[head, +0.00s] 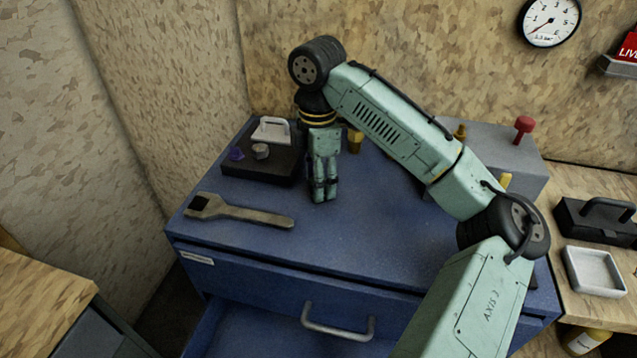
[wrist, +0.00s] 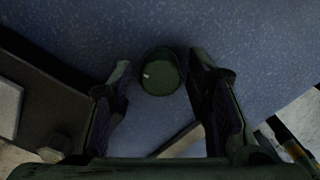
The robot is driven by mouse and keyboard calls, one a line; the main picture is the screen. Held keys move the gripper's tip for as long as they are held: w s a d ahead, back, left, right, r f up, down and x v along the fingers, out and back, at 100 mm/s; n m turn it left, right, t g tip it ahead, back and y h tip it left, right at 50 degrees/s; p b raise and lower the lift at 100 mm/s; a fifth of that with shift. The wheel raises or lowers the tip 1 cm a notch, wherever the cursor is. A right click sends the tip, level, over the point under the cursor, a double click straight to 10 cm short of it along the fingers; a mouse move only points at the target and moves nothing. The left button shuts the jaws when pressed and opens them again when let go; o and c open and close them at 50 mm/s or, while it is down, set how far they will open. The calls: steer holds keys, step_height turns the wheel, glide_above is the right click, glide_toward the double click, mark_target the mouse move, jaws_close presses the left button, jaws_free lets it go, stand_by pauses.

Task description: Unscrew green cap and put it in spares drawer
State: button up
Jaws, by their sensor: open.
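The green cap (wrist: 160,75) shows in the wrist view as a dark round shape with a small pale mark, against the blue cabinet top. It lies between the fingertips of my gripper (wrist: 158,80), with a gap on each side. The fingers are open. In the head view my gripper (head: 324,198) points down over the cabinet top (head: 400,235), right of the black block. The green cap is not seen there, and whether it sits on a thread cannot be told.
The black block (head: 240,172) carries a purple knob (head: 236,154), a silver knob (head: 260,151) and a white handled plate (head: 271,131). A wrench (head: 240,212) lies near the front edge. A brass fitting (head: 355,141) stands behind my gripper. A grey box (head: 500,145) stands at the right.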

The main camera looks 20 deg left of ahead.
steer(key=m, duration=0.9)
steer(key=shift+m, duration=0.4)
steer(key=m, duration=0.4)
steer(key=shift+m, duration=0.3)
steer(key=m, duration=0.5)
steer(key=shift+c, duration=0.5)
